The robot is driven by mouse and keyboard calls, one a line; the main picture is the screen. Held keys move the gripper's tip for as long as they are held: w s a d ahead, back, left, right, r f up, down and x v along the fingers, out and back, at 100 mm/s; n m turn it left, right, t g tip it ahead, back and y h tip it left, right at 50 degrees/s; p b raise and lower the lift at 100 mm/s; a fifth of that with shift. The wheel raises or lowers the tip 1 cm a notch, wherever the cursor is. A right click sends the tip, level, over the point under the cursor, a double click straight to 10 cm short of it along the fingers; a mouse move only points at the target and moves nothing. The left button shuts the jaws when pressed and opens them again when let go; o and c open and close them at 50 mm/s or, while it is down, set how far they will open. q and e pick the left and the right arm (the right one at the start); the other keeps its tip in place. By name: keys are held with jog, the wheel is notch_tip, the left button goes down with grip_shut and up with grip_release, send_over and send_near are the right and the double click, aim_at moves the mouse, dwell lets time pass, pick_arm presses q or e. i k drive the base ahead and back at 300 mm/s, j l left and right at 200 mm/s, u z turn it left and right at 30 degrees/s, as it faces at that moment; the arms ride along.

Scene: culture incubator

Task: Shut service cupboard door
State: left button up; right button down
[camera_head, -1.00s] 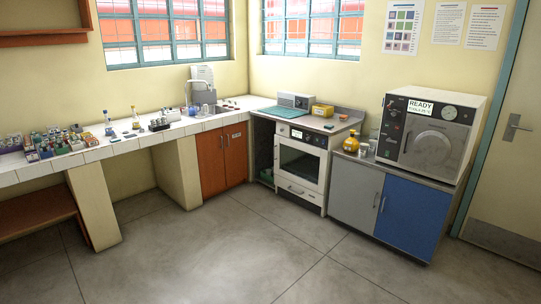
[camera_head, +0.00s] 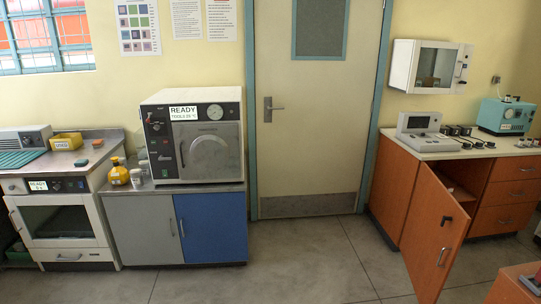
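An orange wooden cupboard door (camera_head: 436,236) stands wide open on the cabinet at the right. It swings out toward the room, with a metal handle near its free edge and a small dark fitting above it. The cabinet's open inside (camera_head: 462,186) shows a shelf. No label tells whether this is the service cupboard. The grey and blue doors (camera_head: 212,228) under the autoclave look shut. Neither of my grippers shows in the view.
The grey floor (camera_head: 300,262) is clear in front of the room door (camera_head: 310,110), up to the open orange door. An autoclave (camera_head: 196,135) and an incubator oven (camera_head: 62,225) stand at the left. An orange surface (camera_head: 518,284) juts in at the lower right.

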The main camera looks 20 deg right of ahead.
aim_at(428, 250)
jog(key=i+l+z, duration=0.2)
jog(key=z, duration=0.25)
jog(key=i+z, duration=0.65)
jog(key=z, duration=0.2)
jog(key=i+j+z, duration=0.1)
jog(key=i+z, duration=0.2)
jog(key=z, duration=0.15)
jog(key=i+j+z, duration=0.15)
jog(key=j, duration=0.5)
jog(key=k, duration=0.05)
